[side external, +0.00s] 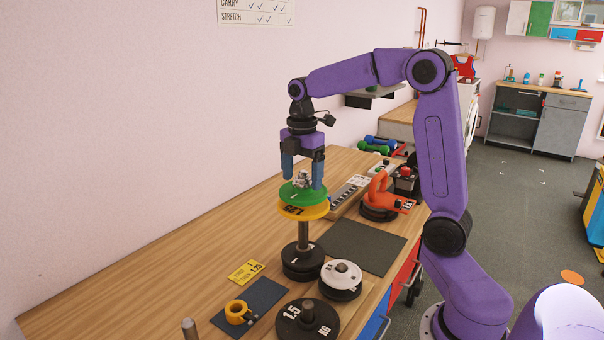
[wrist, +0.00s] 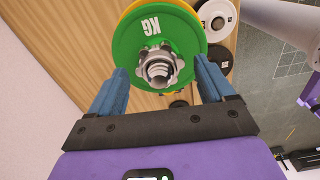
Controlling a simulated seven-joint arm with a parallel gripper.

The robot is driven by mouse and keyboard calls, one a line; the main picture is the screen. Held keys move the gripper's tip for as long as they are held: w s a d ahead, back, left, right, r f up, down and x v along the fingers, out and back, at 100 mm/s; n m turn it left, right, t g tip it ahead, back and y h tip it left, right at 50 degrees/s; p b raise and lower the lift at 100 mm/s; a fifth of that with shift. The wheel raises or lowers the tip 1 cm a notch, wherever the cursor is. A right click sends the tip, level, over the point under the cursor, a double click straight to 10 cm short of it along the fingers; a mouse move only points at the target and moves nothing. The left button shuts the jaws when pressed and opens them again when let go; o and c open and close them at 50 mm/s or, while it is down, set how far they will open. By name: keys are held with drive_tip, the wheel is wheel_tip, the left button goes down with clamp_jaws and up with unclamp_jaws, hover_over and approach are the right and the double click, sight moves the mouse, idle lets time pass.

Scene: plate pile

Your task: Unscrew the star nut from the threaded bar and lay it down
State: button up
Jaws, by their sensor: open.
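The star nut (side external: 302,180) is a silver lobed nut on top of the green plate (side external: 292,195). In the wrist view the star nut (wrist: 152,72) sits around the end of the threaded bar (wrist: 158,70), over the green plate (wrist: 190,35). A yellow plate (side external: 316,211) lies under the green one, and the bar's shaft (side external: 303,238) stands upright in a black base plate (side external: 303,262). My gripper (side external: 304,180) is open, pointing down, its blue fingers on either side of the nut. In the wrist view the fingers are apart from the nut.
A dark mat (side external: 360,246) is bare, right of the bar. A white-topped weight (side external: 341,279) and a black 1.5 kg plate (side external: 306,322) stand in front. An orange kettlebell-like tool (side external: 380,190) is behind right. A yellow collar (side external: 238,311) lies on a blue mat. The left of the bench is clear.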

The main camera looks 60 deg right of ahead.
drive_tip(key=c, duration=1.1)
drive_tip(key=n, duration=0.4)
drive_tip(key=shift+d+n, duration=0.1)
drive_tip(key=shift+n, duration=0.3)
drive_tip(key=n, duration=0.4)
drive_tip(key=shift+s+d+r, duration=0.1)
drive_tip(key=n, duration=0.7)
drive_tip(key=shift+d+n, duration=0.15)
drive_tip(key=shift+n, duration=0.25)
drive_tip(key=shift+n, duration=0.3)
drive_tip(key=o, duration=1.1)
drive_tip(key=shift+s, duration=0.1)
